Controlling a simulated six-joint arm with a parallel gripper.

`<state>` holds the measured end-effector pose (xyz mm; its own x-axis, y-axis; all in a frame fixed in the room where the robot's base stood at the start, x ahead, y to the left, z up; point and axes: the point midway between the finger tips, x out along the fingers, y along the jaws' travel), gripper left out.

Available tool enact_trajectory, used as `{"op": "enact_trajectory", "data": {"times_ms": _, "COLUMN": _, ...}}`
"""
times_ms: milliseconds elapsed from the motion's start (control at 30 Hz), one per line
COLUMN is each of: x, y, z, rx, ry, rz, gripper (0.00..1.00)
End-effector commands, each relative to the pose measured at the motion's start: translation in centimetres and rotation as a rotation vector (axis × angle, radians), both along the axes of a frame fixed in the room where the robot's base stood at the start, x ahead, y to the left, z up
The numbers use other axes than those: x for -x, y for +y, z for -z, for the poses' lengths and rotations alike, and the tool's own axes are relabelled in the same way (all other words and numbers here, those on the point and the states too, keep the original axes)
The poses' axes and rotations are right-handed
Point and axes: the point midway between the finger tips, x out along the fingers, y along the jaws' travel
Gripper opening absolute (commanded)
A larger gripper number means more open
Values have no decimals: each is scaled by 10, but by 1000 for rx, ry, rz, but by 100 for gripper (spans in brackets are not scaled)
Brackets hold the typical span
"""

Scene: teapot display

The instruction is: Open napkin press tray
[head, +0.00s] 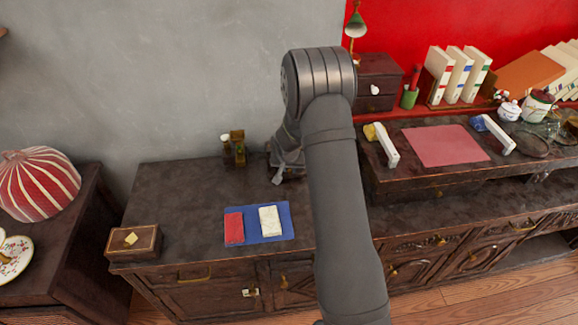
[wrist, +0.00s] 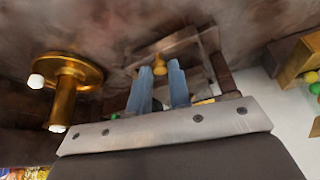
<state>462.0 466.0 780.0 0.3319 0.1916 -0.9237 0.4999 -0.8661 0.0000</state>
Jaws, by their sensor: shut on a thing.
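My gripper (head: 278,178) is at the back of the dark cabinet top, beside a small dark wooden object (head: 293,173) that my arm partly hides. This looks like the napkin press. In the wrist view, my gripper's two blue-grey fingers (wrist: 162,75) are close together with a small brass knob (wrist: 160,67) between their tips. A wooden frame (wrist: 183,42) lies around and beyond the knob, with a darker upright piece (wrist: 222,72) at its right. The fingers are shut on the knob. How far any tray is open cannot be told.
A round brass piece (wrist: 68,75) with white tips stands left of the fingers. A blue mat (head: 262,238) with red (head: 234,228) and white cloths (head: 270,221) lies in front. A wooden box (head: 134,242) sits at the left. The raised shelf (head: 440,182) is right of my arm.

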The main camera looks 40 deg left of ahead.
Motion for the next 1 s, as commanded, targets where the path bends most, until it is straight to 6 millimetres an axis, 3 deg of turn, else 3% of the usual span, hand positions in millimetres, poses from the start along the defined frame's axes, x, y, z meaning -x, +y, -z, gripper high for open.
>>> {"op": "enact_trajectory", "data": {"times_ms": 500, "x": 73, "y": -74, "z": 0, "rx": 2, "ry": -1, "rz": 1, "gripper": 0}}
{"op": "enact_trajectory", "data": {"times_ms": 1000, "x": 85, "y": -85, "z": 0, "rx": 3, "ry": 2, "rz": 1, "gripper": 0}}
